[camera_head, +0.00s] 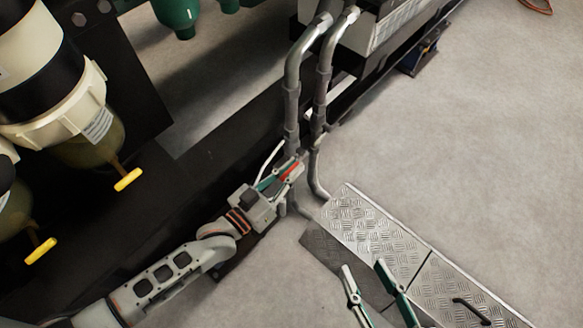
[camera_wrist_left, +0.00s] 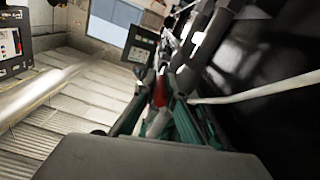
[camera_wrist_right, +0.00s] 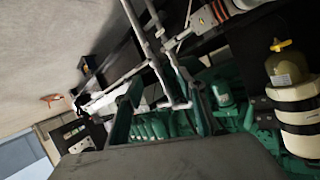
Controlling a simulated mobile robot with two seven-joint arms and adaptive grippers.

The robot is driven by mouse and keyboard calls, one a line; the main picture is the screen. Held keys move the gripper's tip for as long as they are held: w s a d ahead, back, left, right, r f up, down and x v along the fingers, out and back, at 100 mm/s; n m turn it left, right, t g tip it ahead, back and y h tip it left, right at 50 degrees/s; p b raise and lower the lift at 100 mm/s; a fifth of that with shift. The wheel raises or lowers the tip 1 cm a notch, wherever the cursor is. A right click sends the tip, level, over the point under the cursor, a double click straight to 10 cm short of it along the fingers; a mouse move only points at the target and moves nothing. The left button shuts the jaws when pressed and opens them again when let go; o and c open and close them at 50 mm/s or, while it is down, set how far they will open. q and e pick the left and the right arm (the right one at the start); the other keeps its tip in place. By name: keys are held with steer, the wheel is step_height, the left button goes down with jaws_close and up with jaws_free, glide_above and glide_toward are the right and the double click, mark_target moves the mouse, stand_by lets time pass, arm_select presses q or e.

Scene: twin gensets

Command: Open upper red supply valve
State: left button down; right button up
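A red valve handle (camera_head: 291,172) shows at the two grey vertical pipes in the head view. My left gripper (camera_head: 284,174) is at it, its fingers drawn close together with the red between them. In the left wrist view the red handle (camera_wrist_left: 160,91) sits between the fingertips (camera_wrist_left: 158,88), and the fingers appear closed on it. The fingers hide part of the handle and the valve body. I cannot tell the handle's turn angle. My right gripper (camera_head: 363,266) is open and empty, over the floor plates; its fingers spread wide in the right wrist view (camera_wrist_right: 160,92).
Grey pipes (camera_head: 291,100) rise beside the black genset frame. Treadplate covers (camera_head: 375,225) lie on the floor near my right gripper. Filters with yellow handles (camera_head: 128,180) hang at the left. The grey floor (camera_head: 480,120) at the right is mostly clear. A thin white hose (camera_wrist_left: 250,91) passes near my left gripper.

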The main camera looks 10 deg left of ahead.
mark_target(294, 166)
steer(key=shift+r, duration=0.1)
